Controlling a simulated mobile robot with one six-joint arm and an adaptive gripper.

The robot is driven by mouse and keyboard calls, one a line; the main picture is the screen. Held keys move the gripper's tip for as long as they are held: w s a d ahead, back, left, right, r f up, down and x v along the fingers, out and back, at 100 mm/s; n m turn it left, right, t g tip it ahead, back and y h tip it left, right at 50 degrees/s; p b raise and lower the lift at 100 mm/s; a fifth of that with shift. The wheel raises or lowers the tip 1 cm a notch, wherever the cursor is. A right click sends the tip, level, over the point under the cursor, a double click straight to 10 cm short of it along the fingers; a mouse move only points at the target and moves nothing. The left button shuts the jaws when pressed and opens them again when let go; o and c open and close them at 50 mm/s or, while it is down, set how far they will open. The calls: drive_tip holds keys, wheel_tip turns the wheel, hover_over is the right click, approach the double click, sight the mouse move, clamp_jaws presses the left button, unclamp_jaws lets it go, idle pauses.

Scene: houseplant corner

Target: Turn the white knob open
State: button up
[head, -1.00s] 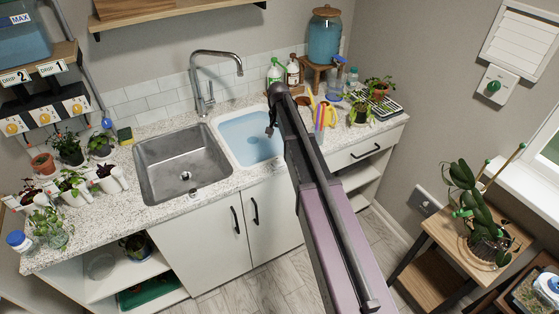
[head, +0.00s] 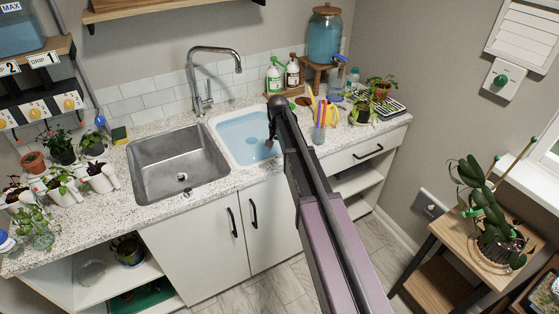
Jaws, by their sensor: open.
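I cannot make out a clearly white knob. A green knob (head: 501,80) sits on a white wall plate (head: 497,88) under the louvred vent at the right. Round yellow dials (head: 69,103) sit on white panels at the left, under the drip labels. A small white-and-dark round piece (head: 187,191) is on the counter at the steel sink's front edge, too small to identify. My gripper (head: 269,141) is at the far end of my arm, over the blue-filled basin, apart from all of these. It is open and looks empty; its fingers are small and partly hidden by my arm.
The steel sink (head: 178,165) and blue-filled basin (head: 236,126) are set in the speckled counter. The faucet (head: 197,85) rises behind them. Potted plants crowd the counter's left; bottles and a blue dispenser (head: 324,37) stand behind right. A wooden plant stand (head: 445,237) is at right.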

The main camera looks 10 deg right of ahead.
sight(278, 157)
drive_tip(key=shift+f+b, duration=1.7)
drive_tip(key=shift+f, duration=0.25)
clamp_jaws()
